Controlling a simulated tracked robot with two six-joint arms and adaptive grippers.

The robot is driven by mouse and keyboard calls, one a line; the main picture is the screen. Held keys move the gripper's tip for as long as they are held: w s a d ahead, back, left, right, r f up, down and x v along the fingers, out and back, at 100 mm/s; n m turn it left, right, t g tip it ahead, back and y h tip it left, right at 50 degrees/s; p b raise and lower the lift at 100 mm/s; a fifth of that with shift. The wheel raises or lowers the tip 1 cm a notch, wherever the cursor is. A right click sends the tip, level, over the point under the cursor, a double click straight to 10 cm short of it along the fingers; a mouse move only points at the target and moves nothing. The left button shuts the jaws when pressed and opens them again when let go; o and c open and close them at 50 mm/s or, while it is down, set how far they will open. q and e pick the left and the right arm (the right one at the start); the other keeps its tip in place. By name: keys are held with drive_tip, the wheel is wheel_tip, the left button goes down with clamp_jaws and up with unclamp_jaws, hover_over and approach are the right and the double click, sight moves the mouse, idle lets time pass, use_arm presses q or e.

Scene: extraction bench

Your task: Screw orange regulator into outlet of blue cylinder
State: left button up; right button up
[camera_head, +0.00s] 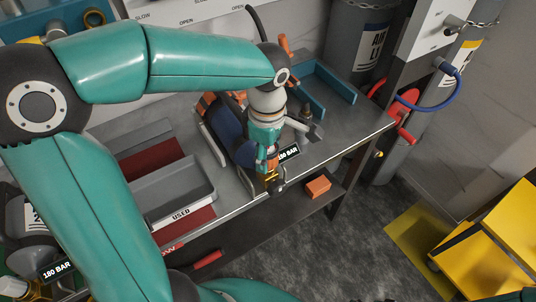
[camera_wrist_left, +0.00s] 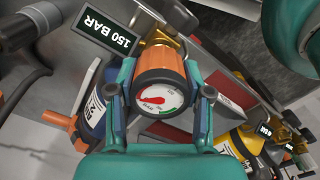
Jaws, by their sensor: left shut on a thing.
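My left gripper (camera_head: 268,160) is over the front edge of the bench, beside the blue cylinder (camera_head: 226,128), which lies in a cradle. In the left wrist view its fingers (camera_wrist_left: 160,88) are shut on the orange regulator (camera_wrist_left: 152,66), one on each side. The regulator's round gauge (camera_wrist_left: 160,98) faces the camera. A brass fitting (camera_wrist_left: 168,24) shows just behind the regulator; whether the two are threaded together I cannot tell. The blue cylinder also shows in the left wrist view (camera_wrist_left: 92,110). A "150 BAR" tag (camera_wrist_left: 108,32) stands beside the brass fitting. My right gripper is not in view.
A grey tray (camera_head: 172,190) marked "USED" stands left of the cradle. A blue tray (camera_head: 335,80) is at the bench's back right. An orange block (camera_head: 318,187) lies on the lower shelf. A yellow cabinet (camera_head: 490,250) stands at the right, with open floor before it.

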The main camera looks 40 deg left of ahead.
use_arm(q)
drive_tip(key=m, duration=0.6)
drive_tip(key=shift+p, duration=0.35)
drive_tip(key=m, duration=0.4)
drive_tip(key=shift+m+p, duration=0.35)
drive_tip(key=shift+m, duration=0.05)
drive_tip(key=m+p, duration=0.1)
drive_tip(key=m, duration=0.8)
drive_tip(key=shift+p, duration=0.35)
drive_tip(key=m, duration=0.2)
drive_tip(key=shift+m, duration=0.4)
drive_tip(key=o, duration=1.3)
drive_tip(key=shift+f, duration=0.1)
